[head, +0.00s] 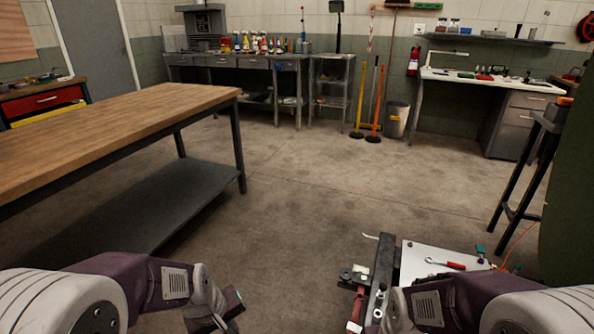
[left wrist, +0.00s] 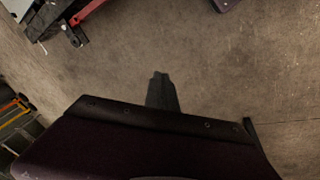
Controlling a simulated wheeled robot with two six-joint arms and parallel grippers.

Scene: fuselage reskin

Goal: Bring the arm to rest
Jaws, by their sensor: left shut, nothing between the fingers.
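My left gripper (left wrist: 161,80) shows in the left wrist view as dark fingers shut together, with nothing between them and bare floor beyond. In the head view my left arm comes in at the lower left, bent, with its wrist end low over the floor. My right arm comes in at the lower right, in front of a tool cart (head: 424,254). My right gripper's fingers do not show in either view.
The cart carries a red-handled tool (head: 447,264) and small parts close to my right arm. A wooden-topped workbench (head: 120,118) stands at the left. A dark stand (head: 520,170) and a large green curved panel (head: 570,190) are at the right. The middle floor (head: 300,190) is clear.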

